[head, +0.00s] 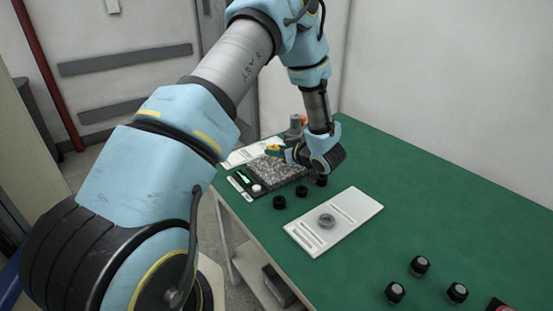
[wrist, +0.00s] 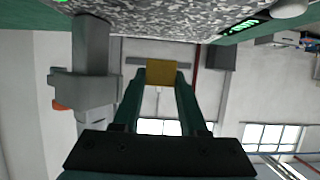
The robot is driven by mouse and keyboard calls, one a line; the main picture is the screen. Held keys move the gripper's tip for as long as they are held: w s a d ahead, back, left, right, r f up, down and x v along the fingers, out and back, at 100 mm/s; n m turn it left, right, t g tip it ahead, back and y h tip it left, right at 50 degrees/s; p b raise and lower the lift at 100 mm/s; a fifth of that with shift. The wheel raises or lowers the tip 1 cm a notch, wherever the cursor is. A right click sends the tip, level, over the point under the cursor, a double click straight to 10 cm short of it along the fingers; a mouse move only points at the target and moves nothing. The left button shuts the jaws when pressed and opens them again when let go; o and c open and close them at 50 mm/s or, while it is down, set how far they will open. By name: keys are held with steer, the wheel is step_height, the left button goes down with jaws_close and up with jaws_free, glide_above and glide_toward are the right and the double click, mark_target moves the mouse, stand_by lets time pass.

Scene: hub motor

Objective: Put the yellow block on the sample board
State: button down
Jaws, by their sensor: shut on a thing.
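My gripper (head: 281,152) points left in the head view, over the speckled grey slab. It is shut on the yellow block (wrist: 161,73), which sits between the fingertips in the wrist view. In the head view the block (head: 272,149) shows small at the fingertips, above the slab's far side. A white board (head: 360,207) with slots and a grey ring (head: 326,221) lies on the green table, nearer and to the right of my gripper. A second white board (head: 236,158) lies behind the slab, partly hidden. I cannot tell which is the sample board.
The speckled slab (head: 268,171) belongs to a device with a green display (head: 243,178). A grey stand (head: 297,122) with an orange top is close behind my gripper. Black knobs (head: 279,202) lie before the slab, others (head: 420,265) at front right. The green table (head: 450,200) is clear right of the ringed board.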

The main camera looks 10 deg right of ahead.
mark_target(277, 168)
step_height(277, 168, down, 3)
steer(key=shift+f+p, duration=0.2)
steer(key=shift+p, duration=0.5)
steer(key=shift+f, duration=0.1)
steer(key=shift+f, duration=0.1)
steer(key=shift+f, duration=0.15)
steer(key=shift+c, duration=2.2)
jaws_free()
steer(key=shift+s+b, duration=0.1)
steer(key=shift+b, duration=0.2)
